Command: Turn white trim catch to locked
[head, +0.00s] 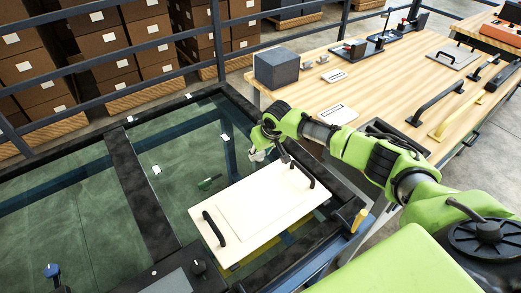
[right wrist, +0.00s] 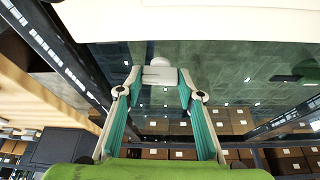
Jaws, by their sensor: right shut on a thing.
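A white trim panel (head: 262,212) with two black handles lies over the glass at the middle of the head view. My right gripper (head: 258,154) is at its far edge. In the right wrist view my right gripper (right wrist: 160,78) is shut on a small white catch (right wrist: 159,72) with a rounded end. The white panel also shows along the top of the right wrist view (right wrist: 190,18). Whether the catch is locked cannot be told. My left gripper is not in view.
Dark frame bars (head: 140,195) border the glass. A wooden bench (head: 400,85) with handles and a grey box (head: 277,68) stands behind my right arm.

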